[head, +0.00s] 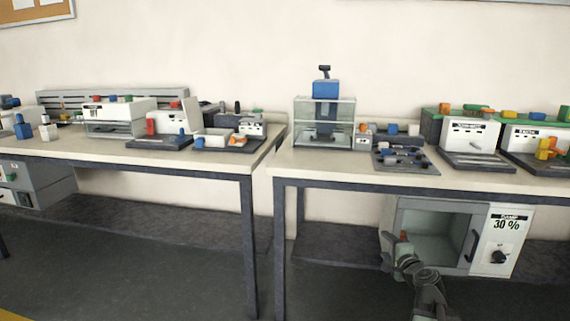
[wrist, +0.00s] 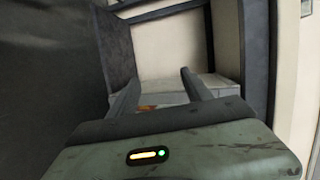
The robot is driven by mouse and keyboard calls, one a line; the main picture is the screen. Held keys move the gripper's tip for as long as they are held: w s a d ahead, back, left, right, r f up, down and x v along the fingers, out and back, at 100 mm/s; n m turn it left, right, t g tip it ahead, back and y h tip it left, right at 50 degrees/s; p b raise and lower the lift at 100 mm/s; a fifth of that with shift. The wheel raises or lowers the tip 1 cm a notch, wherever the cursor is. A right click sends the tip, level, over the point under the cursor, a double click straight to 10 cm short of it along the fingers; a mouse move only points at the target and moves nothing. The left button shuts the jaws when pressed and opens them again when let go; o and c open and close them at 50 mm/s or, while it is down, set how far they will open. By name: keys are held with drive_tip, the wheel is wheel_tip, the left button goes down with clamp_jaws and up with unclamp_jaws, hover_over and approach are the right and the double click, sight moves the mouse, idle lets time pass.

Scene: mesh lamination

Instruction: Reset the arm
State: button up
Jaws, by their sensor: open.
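My arm (head: 425,285) shows at the lower right of the head view, in front of a grey cabinet (head: 510,240) under the right bench. My gripper (wrist: 160,88) fills the lower part of the wrist view. Its two dark fingers stand apart. Beyond them is a pale grey surface with a small orange patch; I cannot tell what it is. Nothing is visibly held. In the head view the gripper's fingertips are too small and dark to make out.
The cabinet is labelled 30 % and has a black knob and handle. The right bench (head: 300,161) and left bench (head: 100,152) carry boxed machines and trays, with a gap between them. Dark bench parts crowd the wrist view's left side. The floor (head: 150,270) in front is clear.

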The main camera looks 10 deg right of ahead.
drive_tip(key=w+a+n+g+y+p, duration=0.1)
drive_tip(key=a+n+g+y+p, duration=0.3)
drive_tip(key=a, duration=1.2)
drive_tip(key=s+a+f+n+g+p, duration=0.25)
drive_tip(key=s+a+n, duration=0.2)
drive_tip(key=a, duration=0.35)
drive_tip(key=s+a+f+n+g+p, duration=0.1)
drive_tip(key=s+a+f+n+g, duration=0.3)
drive_tip(key=a+n, duration=0.3)
drive_tip(key=s+d+f+n+g+h+p, duration=0.15)
drive_tip(key=s+d+g+h, duration=0.35)
drive_tip(key=s, duration=0.6)
wheel_tip(320, 180, up, 36)
drive_tip(key=y+p, duration=0.1)
drive_tip(key=p, duration=3.4)
drive_tip(key=shift+w+d+f+n+p, duration=0.25)
drive_tip(key=shift+w+d+n+p, duration=0.1)
drive_tip(key=shift+d+n, duration=0.1)
